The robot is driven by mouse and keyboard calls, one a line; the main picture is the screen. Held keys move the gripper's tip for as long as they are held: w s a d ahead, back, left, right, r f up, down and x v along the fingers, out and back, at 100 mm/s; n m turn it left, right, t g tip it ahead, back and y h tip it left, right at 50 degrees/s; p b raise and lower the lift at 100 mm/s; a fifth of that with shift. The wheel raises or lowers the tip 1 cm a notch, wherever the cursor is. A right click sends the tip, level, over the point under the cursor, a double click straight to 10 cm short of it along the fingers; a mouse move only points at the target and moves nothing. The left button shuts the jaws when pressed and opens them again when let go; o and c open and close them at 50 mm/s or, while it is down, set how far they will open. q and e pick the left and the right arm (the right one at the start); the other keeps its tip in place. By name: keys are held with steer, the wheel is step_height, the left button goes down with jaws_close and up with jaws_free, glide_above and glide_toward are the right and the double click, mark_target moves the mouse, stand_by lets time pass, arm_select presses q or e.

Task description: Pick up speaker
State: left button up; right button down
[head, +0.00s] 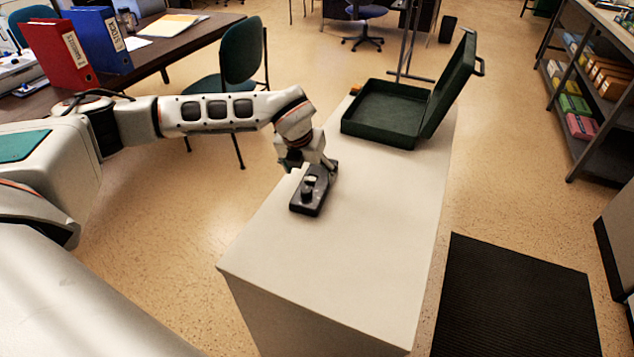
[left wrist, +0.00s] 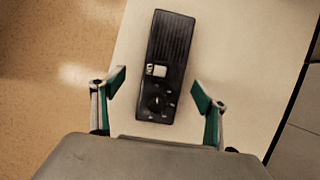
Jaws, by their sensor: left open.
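The speaker (head: 308,202) is a small dark box lying flat on the white counter (head: 385,200), near its left edge. In the left wrist view the speaker (left wrist: 170,65) shows a ribbed half, a pale square and a dark round knob. My left gripper (head: 307,166) is above the speaker's far end in the head view and partly hides it. In the left wrist view my left gripper (left wrist: 160,88) is open, with one finger on each side of the speaker's near end and gaps between. My right gripper is not in view.
An open dark green case (head: 385,112) stands on the far part of the counter. Beyond the left edge are a green chair (head: 240,55) and a desk with red (head: 60,55) and blue binders (head: 100,42). A black mat (head: 515,300) lies right of the counter.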

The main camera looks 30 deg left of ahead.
mark_target(316, 178)
arm_select(q)
steer(key=x, duration=0.5)
steer(key=shift+w+d+b, duration=0.3)
steer(key=shift+d+b, duration=0.05)
steer(key=shift+r, duration=0.1)
steer(key=c, duration=1.7)
